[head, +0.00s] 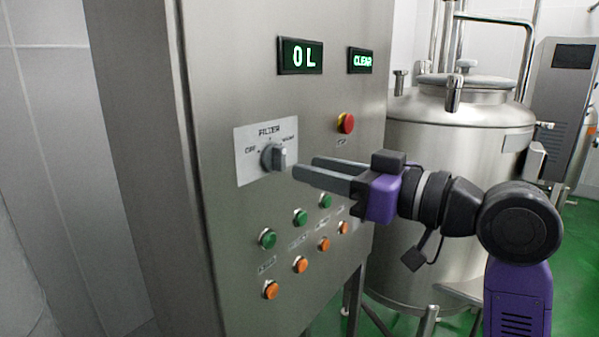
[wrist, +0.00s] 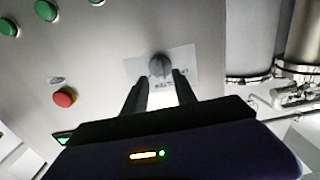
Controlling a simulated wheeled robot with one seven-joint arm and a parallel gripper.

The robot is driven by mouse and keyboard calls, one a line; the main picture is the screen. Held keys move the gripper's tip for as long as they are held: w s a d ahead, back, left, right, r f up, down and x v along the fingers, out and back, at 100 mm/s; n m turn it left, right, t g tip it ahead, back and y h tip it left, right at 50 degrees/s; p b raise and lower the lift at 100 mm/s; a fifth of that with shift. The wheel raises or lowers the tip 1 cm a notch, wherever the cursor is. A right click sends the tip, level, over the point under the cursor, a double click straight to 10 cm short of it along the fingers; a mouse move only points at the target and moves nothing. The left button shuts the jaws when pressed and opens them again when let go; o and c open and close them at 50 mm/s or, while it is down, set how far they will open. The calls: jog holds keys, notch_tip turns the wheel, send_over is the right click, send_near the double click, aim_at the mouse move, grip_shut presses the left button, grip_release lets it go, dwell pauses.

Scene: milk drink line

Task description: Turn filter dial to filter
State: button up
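The filter dial (head: 273,157) is a grey round knob with a raised ridge, on a white label plate (head: 247,163) headed FILTER on the steel cabinet front. The plate has small markings left and right of the knob; which one the ridge points to is too small to tell. My gripper (head: 303,167) is just right of the dial in the head view, its fingers pointing at it with a small gap. In the wrist view the dial (wrist: 160,65) lies just beyond and between the fingertips (wrist: 161,76). The fingers are apart with nothing between them.
A red button (head: 346,123) is above my gripper. Green buttons (head: 300,217) and orange buttons (head: 300,264) are below it. Displays reading 0 L (head: 300,56) and CLEAR (head: 360,61) glow above. A steel tank (head: 440,160) stands right of the cabinet, behind my arm.

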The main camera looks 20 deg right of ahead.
jog(key=v, duration=0.2)
jog(key=shift+s+d, duration=0.15)
jog(key=shift+s, duration=0.1)
jog(key=shift+r, duration=0.1)
